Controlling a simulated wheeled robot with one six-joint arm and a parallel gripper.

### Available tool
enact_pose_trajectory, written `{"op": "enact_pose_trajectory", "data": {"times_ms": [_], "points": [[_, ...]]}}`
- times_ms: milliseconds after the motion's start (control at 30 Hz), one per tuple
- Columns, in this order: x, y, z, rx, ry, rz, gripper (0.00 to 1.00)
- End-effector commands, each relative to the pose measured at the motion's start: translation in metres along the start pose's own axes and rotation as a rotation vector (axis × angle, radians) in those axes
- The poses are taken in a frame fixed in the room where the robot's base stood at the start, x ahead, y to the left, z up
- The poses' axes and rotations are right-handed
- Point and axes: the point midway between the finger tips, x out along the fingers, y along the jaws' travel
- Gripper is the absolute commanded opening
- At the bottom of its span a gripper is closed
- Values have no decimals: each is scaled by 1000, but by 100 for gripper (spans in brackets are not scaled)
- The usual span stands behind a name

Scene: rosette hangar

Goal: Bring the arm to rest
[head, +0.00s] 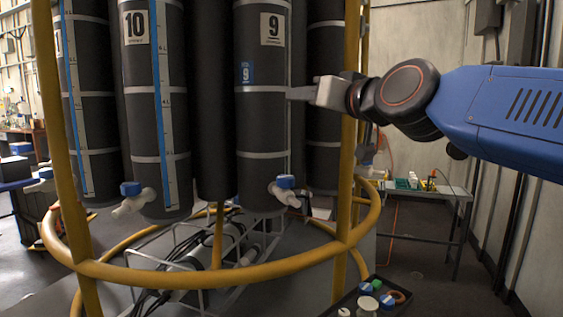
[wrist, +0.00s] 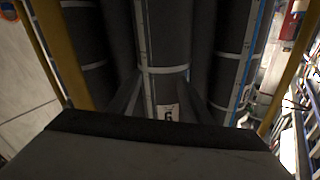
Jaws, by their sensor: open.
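My arm, with its blue forearm and dark wrist joint, reaches in from the right in the head view. My gripper (head: 299,93) points left, in front of the dark cylinder numbered 9 (head: 262,125). In the wrist view my gripper (wrist: 163,88) shows two dark fingers set apart, with nothing between them. A dark cylinder (wrist: 165,40) with a light band lies beyond the fingers. I cannot tell from these views how close the fingertips are to it.
A yellow tubular frame (head: 200,272) rings the cylinders, with an upright post (head: 349,160) near my wrist. Taps with blue handles (head: 285,183) stick out low on the cylinders. A dark tray (head: 348,300) with bottles sits at the bottom. A bench (head: 425,190) stands behind right.

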Motion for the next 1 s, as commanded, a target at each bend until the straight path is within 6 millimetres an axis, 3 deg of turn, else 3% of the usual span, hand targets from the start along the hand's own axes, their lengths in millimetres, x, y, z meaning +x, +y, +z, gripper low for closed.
{"op": "enact_pose_trajectory", "data": {"times_ms": [100,467,800,1000], "points": [[-21,29,55,-20,-126,45,45],[-106,105,210,-27,-490,195,45],[-217,159,342,21,-820,373,45],[-286,177,406,65,-993,480,45]]}}
